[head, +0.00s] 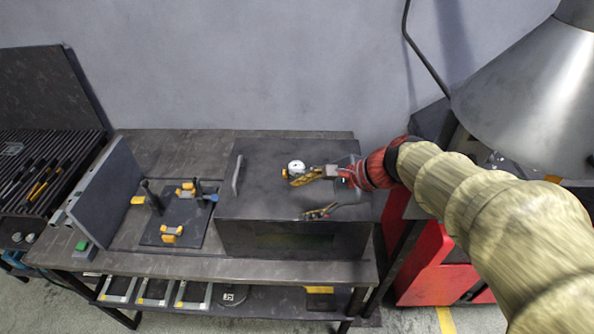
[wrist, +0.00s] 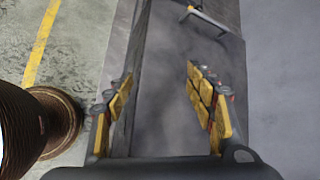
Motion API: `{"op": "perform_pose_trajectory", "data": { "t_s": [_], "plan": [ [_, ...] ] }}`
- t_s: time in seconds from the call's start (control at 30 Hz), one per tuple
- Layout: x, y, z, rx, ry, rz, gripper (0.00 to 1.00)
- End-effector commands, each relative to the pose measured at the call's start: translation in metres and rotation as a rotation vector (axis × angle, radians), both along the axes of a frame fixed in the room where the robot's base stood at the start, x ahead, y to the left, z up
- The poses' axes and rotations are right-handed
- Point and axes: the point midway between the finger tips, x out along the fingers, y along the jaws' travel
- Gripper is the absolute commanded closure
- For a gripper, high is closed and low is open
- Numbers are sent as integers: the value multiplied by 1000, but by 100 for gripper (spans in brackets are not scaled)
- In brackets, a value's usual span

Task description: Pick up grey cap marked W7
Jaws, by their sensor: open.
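My gripper (head: 297,195) reaches in from the right over the dark grey box (head: 262,150) on the bench. It is open, and its two yellow-padded fingers stand wide apart with nothing between them. The wrist view shows the open gripper (wrist: 159,75) over the bare box top (wrist: 168,60). I cannot make out a W7 mark anywhere. A small pale round thing (head: 296,166) shows beside the far finger in the head view; I cannot tell what it is. A dark disc (head: 229,295) with an unreadable pale mark lies on the lower shelf.
The box has a handle (head: 237,175) near its left edge, also in the wrist view (wrist: 206,20). A fixture plate (head: 185,222) with yellow clamps and an upright grey panel (head: 103,192) stand left. A red cabinet (head: 437,270) is right, under a large metal lampshade (head: 530,90).

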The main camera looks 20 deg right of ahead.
Motion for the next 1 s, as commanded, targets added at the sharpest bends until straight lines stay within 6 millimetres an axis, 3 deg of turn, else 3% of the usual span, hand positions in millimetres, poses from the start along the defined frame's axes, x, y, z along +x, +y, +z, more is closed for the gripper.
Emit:
{"op": "perform_pose_trajectory", "data": {
  "t_s": [0.1,0.2,0.4,1.0],
  "plan": [
    [45,-31,-14,270,97,-286,45],
    [72,-55,-19,448,147,-460,45],
    [95,-79,-25,607,186,-609,45],
    [144,-36,-49,613,190,-613,45]
  ]
}}
